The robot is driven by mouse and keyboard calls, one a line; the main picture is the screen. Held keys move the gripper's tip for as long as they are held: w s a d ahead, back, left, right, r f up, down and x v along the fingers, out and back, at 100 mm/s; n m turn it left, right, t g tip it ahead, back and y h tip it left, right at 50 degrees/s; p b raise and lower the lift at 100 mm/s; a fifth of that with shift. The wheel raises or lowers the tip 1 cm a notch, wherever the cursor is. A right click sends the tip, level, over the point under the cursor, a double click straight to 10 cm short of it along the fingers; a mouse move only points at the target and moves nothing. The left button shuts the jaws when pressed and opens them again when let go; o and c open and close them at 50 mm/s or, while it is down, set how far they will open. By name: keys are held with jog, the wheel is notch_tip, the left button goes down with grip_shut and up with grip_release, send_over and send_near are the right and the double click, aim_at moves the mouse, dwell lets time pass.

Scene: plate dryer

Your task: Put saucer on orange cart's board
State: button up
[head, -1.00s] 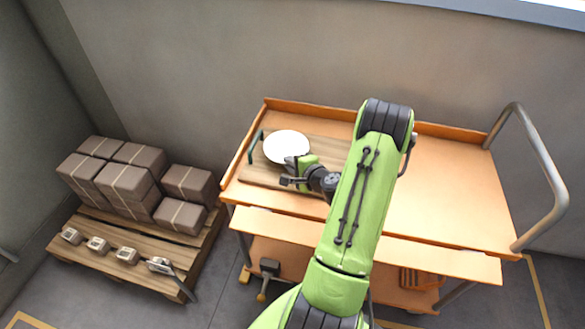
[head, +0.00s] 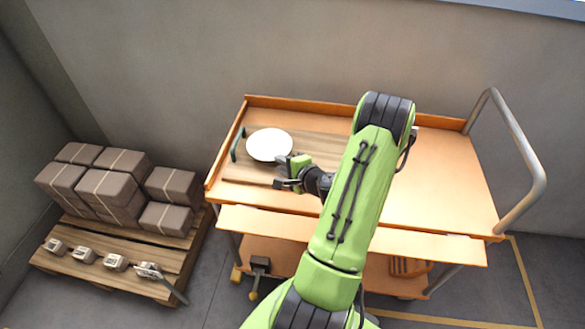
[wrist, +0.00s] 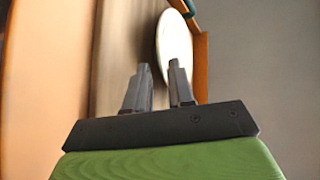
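The white saucer (head: 270,145) rests on the wooden board (head: 318,150), at the left end of the orange cart's (head: 450,180) top. The saucer looks flat, though its underside is hidden. My gripper (head: 281,171) is low over the board, at the saucer's lower right edge. In the wrist view the two fingers (wrist: 158,75) stand apart with nothing held between them. The saucer also shows there (wrist: 174,50), just beyond the fingertips and partly behind the right finger. My arm hides part of the board and cart.
A dark green handle (head: 238,145) stands at the board's left end. The cart has a raised back rim and a grey push handle (head: 525,175) at right. The cart's right top is clear. A pallet with stacked brown boxes (head: 108,188) stands at left.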

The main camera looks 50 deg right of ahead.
jog(key=p+v, duration=0.2)
jog(key=v, duration=0.4)
jog(key=shift+s+r+p, duration=0.2)
jog(key=shift+p, duration=0.2)
jog(key=w+a+r+n+g+y+p, duration=0.1)
jog(key=w+a+r+n+g+y, duration=0.2)
jog(key=a+n, duration=0.5)
jog(key=w+a+r+n+g+y+p, duration=0.2)
jog(key=a+r+n+g+y, duration=0.15)
jog(key=a+n, duration=0.5)
jog(key=s+a+r+n+h, duration=0.3)
jog(key=s+a+r+n, duration=0.3)
jog(key=s+a+r, duration=0.6)
notch_tip(320, 180, up, 4)
jog(key=shift+s+a+g, duration=0.3)
jog(key=shift+s+g, duration=0.05)
jog(key=shift+s, duration=0.25)
jog(key=shift+n, duration=0.25)
